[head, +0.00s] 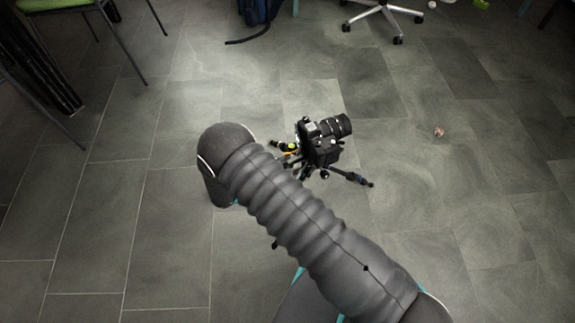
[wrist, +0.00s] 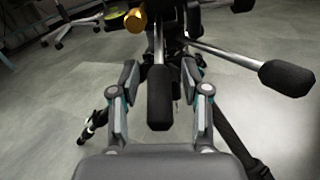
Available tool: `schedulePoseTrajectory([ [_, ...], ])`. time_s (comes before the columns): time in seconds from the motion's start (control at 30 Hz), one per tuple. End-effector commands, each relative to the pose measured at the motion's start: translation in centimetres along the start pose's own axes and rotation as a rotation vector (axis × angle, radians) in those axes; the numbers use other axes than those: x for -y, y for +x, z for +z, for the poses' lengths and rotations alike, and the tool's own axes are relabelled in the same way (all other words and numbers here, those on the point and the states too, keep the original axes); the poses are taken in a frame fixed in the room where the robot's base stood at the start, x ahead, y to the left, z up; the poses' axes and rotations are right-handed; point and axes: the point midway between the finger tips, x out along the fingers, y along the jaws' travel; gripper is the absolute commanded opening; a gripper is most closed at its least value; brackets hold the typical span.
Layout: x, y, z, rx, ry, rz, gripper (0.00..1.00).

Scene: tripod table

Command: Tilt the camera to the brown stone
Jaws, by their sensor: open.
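A black camera (head: 325,140) sits on a tripod (head: 352,177) in the middle of the head view, its lens pointing right. A small reddish-brown lump, seemingly the brown stone (head: 438,132), lies on the floor to its right. In the wrist view my gripper (wrist: 160,75) is open, its two fingers on either side of a black handle grip (wrist: 159,100) of the tripod head. I cannot tell whether they touch it. A second black handle (wrist: 286,78) sticks out to the right. In the head view my arm hides the gripper and part of the tripod.
A gold knob (wrist: 135,20) is close beyond the left finger. A wheeled chair base (head: 385,15) and a blue bag (head: 258,12) are at the back. A green-seated chair (head: 60,6) is at the upper left. The tiled floor around the stone is clear.

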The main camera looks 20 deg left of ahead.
Motion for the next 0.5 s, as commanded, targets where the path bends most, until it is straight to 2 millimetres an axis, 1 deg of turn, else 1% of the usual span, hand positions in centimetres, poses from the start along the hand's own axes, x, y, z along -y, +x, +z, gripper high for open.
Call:
schedulePoseTrajectory([
  [0.27,0.00,0.18,-0.01,0.000,0.000,0.001,0.47],
  [0.3,0.00,0.18,-0.01,0.000,0.000,0.001,0.44],
  [0.37,0.00,0.17,-0.01,0.000,0.000,0.001,0.29],
  [0.4,0.00,0.17,-0.01,0.000,0.000,0.001,0.19],
  [0.47,0.00,0.17,-0.01,0.000,0.000,0.001,0.04],
  [0.5,0.00,0.17,-0.01,0.000,0.000,0.001,0.00],
])
